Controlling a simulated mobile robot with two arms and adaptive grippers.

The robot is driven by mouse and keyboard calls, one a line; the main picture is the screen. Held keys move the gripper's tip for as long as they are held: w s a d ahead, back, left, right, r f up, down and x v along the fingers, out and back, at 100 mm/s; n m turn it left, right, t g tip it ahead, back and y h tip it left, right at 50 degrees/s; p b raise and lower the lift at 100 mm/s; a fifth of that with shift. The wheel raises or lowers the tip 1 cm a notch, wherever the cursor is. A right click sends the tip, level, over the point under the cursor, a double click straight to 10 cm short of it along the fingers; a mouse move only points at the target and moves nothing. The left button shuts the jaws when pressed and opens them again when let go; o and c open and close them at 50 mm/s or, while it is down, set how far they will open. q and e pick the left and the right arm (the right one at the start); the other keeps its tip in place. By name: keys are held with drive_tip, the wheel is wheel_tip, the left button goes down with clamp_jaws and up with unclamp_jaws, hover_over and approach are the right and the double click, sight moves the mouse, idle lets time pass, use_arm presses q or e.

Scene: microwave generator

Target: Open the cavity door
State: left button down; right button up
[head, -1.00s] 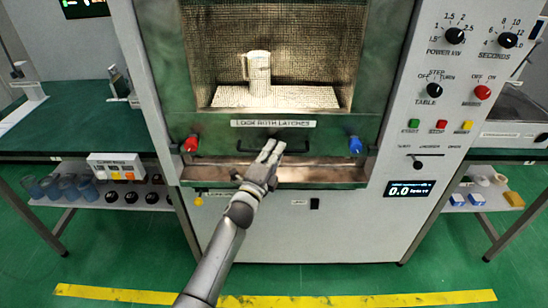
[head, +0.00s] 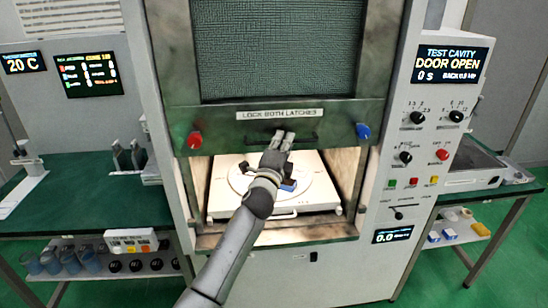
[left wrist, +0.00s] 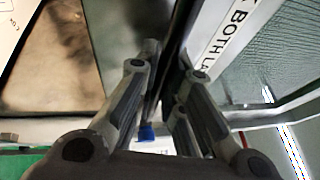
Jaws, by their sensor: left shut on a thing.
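The cavity door (head: 225,122) is green with a mesh window and stands raised, with the lower cavity open under it. Its dark handle bar (head: 255,140) runs below the white "LOCK BOTH LATCHES" label. My left gripper (head: 284,136) is shut on the handle; in the left wrist view its fingers (left wrist: 167,72) close around the dark bar. The red latch (head: 194,140) and blue latch (head: 363,130) sit at the door's lower corners. My right gripper is not in view.
Inside the cavity is a white round turntable (head: 236,184) on a pale tray, with a small blue item partly hidden by my wrist. The display (head: 449,64) reads "DOOR OPEN". Side benches (head: 80,205) flank the machine. The control panel is at right.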

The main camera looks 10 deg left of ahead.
use_arm(q)
drive_tip(key=shift+r+p, duration=0.4)
drive_tip(key=shift+r, duration=0.9)
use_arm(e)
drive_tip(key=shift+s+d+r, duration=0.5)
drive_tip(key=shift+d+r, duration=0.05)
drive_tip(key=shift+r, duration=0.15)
use_arm(q)
drive_tip(key=c, duration=1.5)
unclamp_jaws()
drive_tip(key=shift+s+f, duration=0.1)
drive_tip(key=shift+s, duration=0.1)
drive_tip(key=v, duration=1.1)
drive_tip(key=shift+s+a, duration=0.1)
drive_tip(key=shift+s, duration=0.2)
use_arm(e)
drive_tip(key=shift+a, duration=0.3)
